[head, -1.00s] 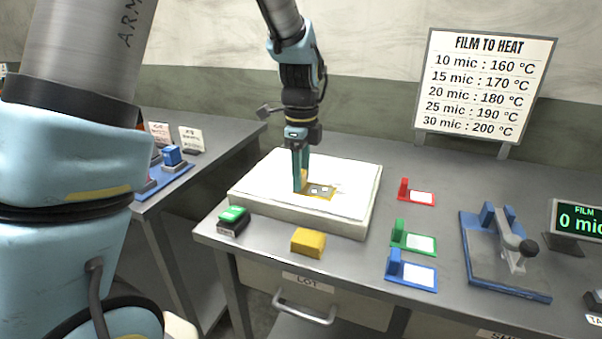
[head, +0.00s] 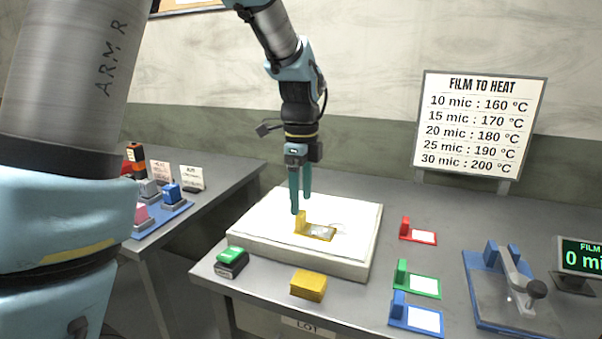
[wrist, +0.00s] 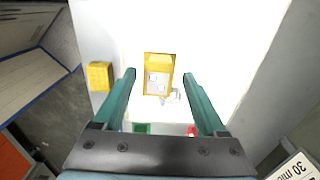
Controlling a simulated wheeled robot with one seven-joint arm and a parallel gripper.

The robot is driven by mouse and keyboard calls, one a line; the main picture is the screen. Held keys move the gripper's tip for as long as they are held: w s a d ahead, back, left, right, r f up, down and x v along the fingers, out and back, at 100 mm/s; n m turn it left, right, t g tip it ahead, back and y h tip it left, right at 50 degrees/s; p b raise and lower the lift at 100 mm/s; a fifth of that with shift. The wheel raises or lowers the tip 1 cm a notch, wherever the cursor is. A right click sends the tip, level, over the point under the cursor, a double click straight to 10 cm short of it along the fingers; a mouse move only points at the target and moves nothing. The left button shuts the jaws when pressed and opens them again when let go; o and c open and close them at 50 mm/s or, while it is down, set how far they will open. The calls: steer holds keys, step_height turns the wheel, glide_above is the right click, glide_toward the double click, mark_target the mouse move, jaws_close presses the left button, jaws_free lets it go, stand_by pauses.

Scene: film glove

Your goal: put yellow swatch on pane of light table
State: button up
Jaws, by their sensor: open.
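The yellow swatch (head: 318,232) lies flat on the white pane of the light table (head: 262,222), its upright yellow tab at the left end. It also shows in the wrist view (wrist: 158,75), between and beyond my fingers. My gripper (head: 300,207) is open and empty, its teal fingertips just above the tab in the head view. In the wrist view the two fingers (wrist: 158,77) stand apart with a gap on each side of the swatch. Small pale marks show on the swatch's film and beside it.
A yellow block (head: 309,285) and a green-topped block (head: 232,262) stand in front of the light table. Red (head: 418,230), green (head: 416,281) and blue (head: 415,315) swatches lie to its right, then a blue-based device (head: 510,287). The sign (head: 481,126) stands behind.

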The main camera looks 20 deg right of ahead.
mark_target(301, 212)
step_height(301, 212, up, 7)
steer(key=w+a+f+n, duration=0.1)
steer(key=a+f+n, duration=0.2)
steer(key=a+n, duration=0.35)
steer(key=w+a+f+n, duration=0.25)
steer(key=a+n, duration=0.25)
steer(key=a, duration=0.3)
steer(key=s+a+f+n, duration=0.3)
steer(key=a+f+n, duration=0.1)
steer(key=a+n, duration=0.3)
steer(key=s+a+f+n+t, duration=0.1)
steer(key=s+a+f+n, duration=0.2)
steer(key=a+n, duration=0.4)
steer(key=shift+s+a+f+t+b, duration=0.3)
steer(key=shift+s+a+f+b, duration=0.05)
steer(key=shift+s+a, duration=0.1)
steer(key=shift+d, duration=0.1)
